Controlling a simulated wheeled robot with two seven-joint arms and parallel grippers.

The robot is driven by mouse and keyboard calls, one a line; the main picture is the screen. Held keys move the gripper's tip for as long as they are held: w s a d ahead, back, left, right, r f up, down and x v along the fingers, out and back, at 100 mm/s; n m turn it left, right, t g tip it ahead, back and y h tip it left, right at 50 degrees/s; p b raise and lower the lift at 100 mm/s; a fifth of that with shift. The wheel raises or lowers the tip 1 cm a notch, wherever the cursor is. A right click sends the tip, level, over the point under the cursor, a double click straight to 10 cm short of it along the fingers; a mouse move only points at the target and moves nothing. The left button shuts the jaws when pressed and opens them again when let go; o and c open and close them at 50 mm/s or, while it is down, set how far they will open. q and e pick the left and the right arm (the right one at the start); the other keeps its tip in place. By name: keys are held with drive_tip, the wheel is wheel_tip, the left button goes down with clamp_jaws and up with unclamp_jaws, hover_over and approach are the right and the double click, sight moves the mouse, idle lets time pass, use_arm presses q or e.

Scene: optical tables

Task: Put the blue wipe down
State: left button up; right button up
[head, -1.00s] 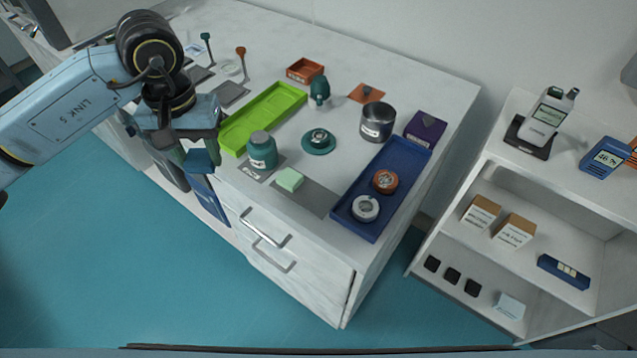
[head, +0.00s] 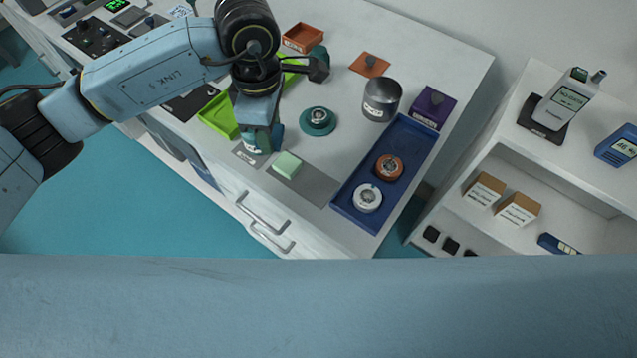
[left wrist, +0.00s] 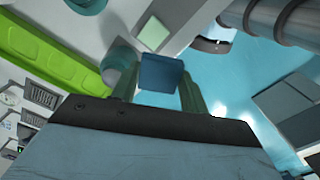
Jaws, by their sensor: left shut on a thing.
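My left gripper (head: 258,142) is shut on the blue wipe, a small dark blue square (left wrist: 160,73) that shows between the two fingers in the left wrist view. In the head view the gripper hangs over the near edge of the white table and covers most of the teal jar (head: 278,136); the wipe is hard to make out there. A pale green wipe (head: 287,164) lies just right of the gripper, at the left end of a grey mat (head: 314,187). It also shows in the left wrist view (left wrist: 153,33). My right gripper is out of view.
A blue tray (head: 350,211) with two round items lies to the right. A teal disc (head: 318,121) and a grey metal pot (head: 382,99) stand behind. A bright green tray (head: 216,115) is partly behind my arm. The mat's right part is bare.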

use_arm(q)
drive_tip(key=s+d+f+n, duration=0.1)
drive_tip(key=s+d+n, duration=0.2)
drive_tip(key=d+n, duration=0.6)
drive_tip(key=n+p, duration=0.1)
drive_tip(key=n, duration=0.2)
hover_over(319, 187)
wheel_tip(319, 187, down, 6)
drive_tip(key=shift+r, duration=0.1)
drive_tip(key=shift+f, duration=2.45)
drive_tip(key=shift+f, duration=0.1)
drive_tip(key=o, duration=0.4)
drive_tip(key=shift+f, duration=0.1)
drive_tip(key=shift+o, duration=0.9)
